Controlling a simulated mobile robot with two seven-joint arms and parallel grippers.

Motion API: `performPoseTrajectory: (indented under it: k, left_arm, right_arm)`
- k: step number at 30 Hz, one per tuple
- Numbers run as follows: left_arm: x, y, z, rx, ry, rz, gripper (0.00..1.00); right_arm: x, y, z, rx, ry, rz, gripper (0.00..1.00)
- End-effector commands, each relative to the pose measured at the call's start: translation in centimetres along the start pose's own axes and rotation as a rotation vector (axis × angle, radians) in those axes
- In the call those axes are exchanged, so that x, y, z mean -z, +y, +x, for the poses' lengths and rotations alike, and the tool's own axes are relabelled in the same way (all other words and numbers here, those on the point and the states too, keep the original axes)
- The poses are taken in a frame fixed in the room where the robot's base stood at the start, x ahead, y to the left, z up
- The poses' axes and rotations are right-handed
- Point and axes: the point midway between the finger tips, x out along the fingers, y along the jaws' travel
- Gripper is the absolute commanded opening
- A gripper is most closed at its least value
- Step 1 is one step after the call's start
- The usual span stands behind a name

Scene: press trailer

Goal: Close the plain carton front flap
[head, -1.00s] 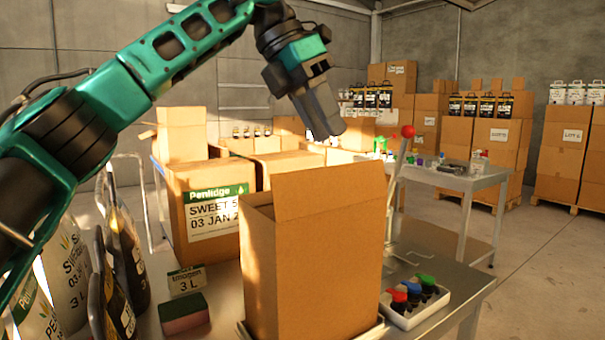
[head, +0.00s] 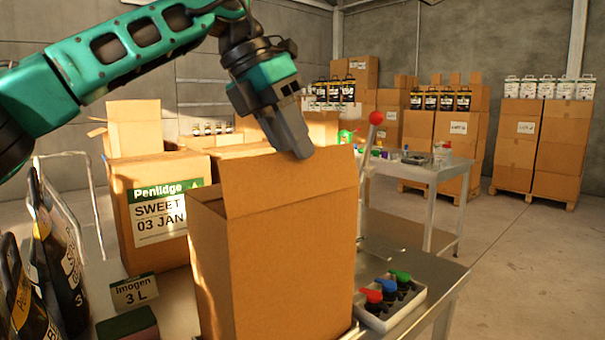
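The plain carton (head: 285,270) is a tall brown box on the metal bench in the near middle of the head view. Its front flap (head: 285,185) stands up above the crease of the broad face towards me and hides most of the opening. My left gripper (head: 297,150) hangs from above at the flap's top edge. Its fingertips slightly overlap that edge in the picture; I cannot tell whether they touch. The fingers look together, with nothing seen between them. My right gripper is not in view.
A red-knobbed lever (head: 376,118) rises just behind the carton's right side. A white tray with coloured knobs (head: 390,302) lies to the right. Labelled pouches (head: 58,262), a small sign (head: 134,291) and a Penlidge carton (head: 150,215) stand to the left.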

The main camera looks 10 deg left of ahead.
Motion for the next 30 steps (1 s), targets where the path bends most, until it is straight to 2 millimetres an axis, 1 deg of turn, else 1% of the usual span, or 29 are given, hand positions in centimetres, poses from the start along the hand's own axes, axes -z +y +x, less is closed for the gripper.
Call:
performPoseTrajectory:
  k: [1,3,7,12,19,28,30]
  left_arm:
    - [0.1,0.0,1.1,0.000,0.002,0.001,0.29]
    - [0.1,0.0,2.1,0.000,0.001,0.001,0.29]
    - [0.0,0.0,3.4,0.000,0.000,0.001,0.29]
    - [0.0,0.0,4.0,0.000,0.000,0.000,0.29]
    - [0.0,0.0,4.0,0.000,-0.001,0.001,0.29]
    - [0.0,0.0,4.0,0.000,-0.001,0.001,0.00]
    - [0.0,0.0,4.0,0.000,-0.001,0.001,0.00]
  right_arm:
    - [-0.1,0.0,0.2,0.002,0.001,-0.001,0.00]
    - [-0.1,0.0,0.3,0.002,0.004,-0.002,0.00]
    - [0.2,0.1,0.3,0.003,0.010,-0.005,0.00]
    - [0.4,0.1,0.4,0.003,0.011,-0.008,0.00]
    - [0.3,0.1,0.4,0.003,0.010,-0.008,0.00]
    - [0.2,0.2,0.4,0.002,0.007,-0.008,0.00]
    - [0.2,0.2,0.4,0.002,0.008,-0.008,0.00]
